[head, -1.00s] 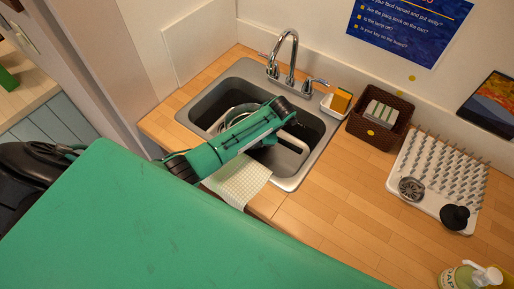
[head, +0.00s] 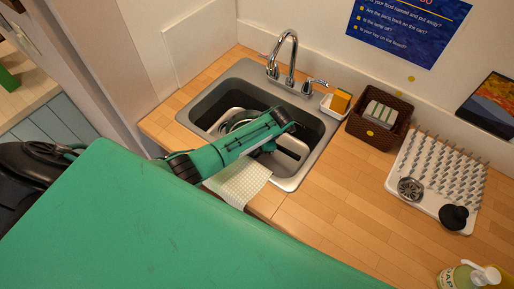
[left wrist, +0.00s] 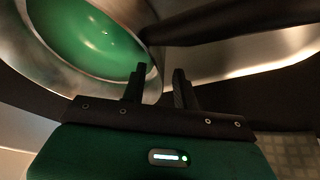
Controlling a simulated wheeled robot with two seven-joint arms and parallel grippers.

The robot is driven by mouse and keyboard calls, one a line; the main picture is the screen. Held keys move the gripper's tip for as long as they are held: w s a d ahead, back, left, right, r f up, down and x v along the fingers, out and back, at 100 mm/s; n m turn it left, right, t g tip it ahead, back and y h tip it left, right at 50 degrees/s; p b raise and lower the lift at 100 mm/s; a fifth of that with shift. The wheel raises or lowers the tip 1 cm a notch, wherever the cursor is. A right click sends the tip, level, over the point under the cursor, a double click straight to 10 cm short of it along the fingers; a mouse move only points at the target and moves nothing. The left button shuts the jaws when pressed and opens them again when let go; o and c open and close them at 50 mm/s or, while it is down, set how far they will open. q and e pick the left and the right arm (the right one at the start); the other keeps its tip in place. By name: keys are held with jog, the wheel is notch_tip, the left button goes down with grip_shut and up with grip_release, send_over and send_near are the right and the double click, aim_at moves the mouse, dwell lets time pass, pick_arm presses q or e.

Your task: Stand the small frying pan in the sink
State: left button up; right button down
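The frying pan (left wrist: 95,35) is a round steel pan at the upper left of the left wrist view, with green showing on its inner face. Its dark handle (left wrist: 215,24) runs off to the right. In the head view the pan (head: 232,118) lies in the sink (head: 200,108), partly hidden by my left arm. My left gripper (left wrist: 160,75) is down in the sink, fingers apart, with the tips close to the handle. I see nothing clearly held, and cannot tell if they touch. The head view hides its fingertips. My right gripper is not in view.
A faucet (head: 290,62) stands behind the sink. A checked cloth (head: 238,182) hangs over the front edge. A sponge holder (head: 334,108), a brown basket (head: 378,112) and a pegged drying rack (head: 437,170) stand to the right.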

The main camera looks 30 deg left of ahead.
pick_arm(q)
jog(key=shift+r, duration=0.1)
jog(key=v, duration=1.2)
jog(key=shift+b, duration=0.3)
